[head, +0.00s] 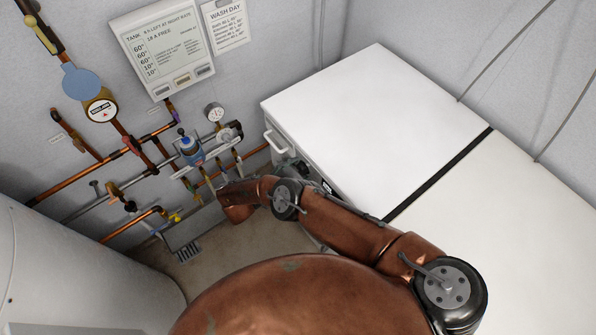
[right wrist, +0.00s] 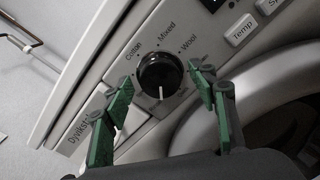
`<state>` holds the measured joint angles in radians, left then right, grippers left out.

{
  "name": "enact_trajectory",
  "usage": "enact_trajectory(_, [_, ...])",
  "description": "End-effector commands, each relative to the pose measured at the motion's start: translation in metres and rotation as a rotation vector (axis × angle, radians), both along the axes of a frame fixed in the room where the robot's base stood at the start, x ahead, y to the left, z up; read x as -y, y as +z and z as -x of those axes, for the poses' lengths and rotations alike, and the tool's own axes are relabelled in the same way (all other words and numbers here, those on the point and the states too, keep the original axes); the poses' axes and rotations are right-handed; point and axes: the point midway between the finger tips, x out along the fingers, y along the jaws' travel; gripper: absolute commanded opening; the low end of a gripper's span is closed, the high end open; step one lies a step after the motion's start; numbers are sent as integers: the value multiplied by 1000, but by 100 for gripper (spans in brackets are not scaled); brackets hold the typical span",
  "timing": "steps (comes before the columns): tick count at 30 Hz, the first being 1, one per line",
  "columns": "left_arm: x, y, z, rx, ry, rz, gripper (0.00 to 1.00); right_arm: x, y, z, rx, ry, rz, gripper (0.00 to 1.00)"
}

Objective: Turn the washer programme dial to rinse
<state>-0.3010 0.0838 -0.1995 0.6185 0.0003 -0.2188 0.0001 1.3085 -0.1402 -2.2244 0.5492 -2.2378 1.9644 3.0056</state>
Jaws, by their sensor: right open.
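The programme dial (right wrist: 160,75) is a round black knob on the washer's light control panel (right wrist: 150,40). Its white pointer line points down in the right wrist view, away from the labels Cotton, Mixed and Wool above it. No rinse label is readable. My right gripper (right wrist: 162,86) is open, with one green-padded finger on each side of the dial and visible gaps to it. Whether the fingertips reach the dial's depth I cannot tell. In the head view, my right arm hides the washer's front and the dial. My left gripper is not in view.
Buttons, one marked Temp (right wrist: 241,30), sit right of the dial, above the round door rim (right wrist: 285,85). The head view shows white appliance tops (head: 385,105), wall pipes with gauges (head: 214,112), and a pale tank (head: 70,265) at lower left.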

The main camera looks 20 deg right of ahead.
Motion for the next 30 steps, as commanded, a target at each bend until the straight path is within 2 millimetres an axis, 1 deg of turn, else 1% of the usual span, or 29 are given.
enact_trajectory(5, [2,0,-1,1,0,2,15,-24,-1,9,0,2,-3,53])
enact_trajectory(9, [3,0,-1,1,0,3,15,-48,-1,18,0,2,-3,53])
enact_trajectory(13, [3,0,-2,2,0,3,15,-60,-1,22,-1,1,-2,53])
enact_trajectory(18, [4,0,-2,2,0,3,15,-68,-1,25,-1,1,-2,53])
enact_trajectory(30, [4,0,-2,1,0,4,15,-69,-1,25,-1,1,0,53])
